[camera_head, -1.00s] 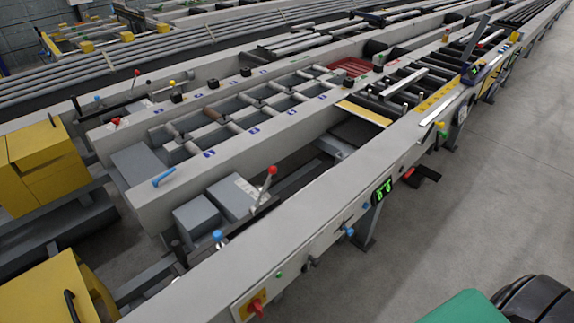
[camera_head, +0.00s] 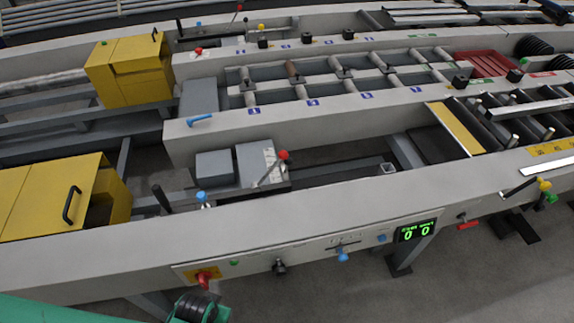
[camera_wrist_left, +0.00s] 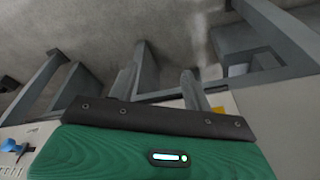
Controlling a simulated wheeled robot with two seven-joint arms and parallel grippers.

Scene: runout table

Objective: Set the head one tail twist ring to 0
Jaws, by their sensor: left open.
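No part is readably marked as the head one tail twist ring, so I cannot tell which it is. In the head view the front rail carries a black knob (camera_head: 279,267), a blue knob (camera_head: 343,256) below a small marked strip, and a smaller blue knob (camera_head: 381,238). A digital display (camera_head: 415,231) shows two green digits that look like 0 and 0. My left arm's green link enters at the lower left. In the left wrist view my left gripper (camera_wrist_left: 163,62) is open and appears empty. A blue knob (camera_wrist_left: 13,146) shows at the left there. My right gripper is out of view.
A red switch (camera_head: 204,277) on a yellow plate and a green button (camera_head: 234,262) sit on the front rail. A red-ball lever (camera_head: 283,155) and a blue-topped post (camera_head: 202,197) rise behind it. Yellow boxes (camera_head: 60,195) stand left. The floor in front is open.

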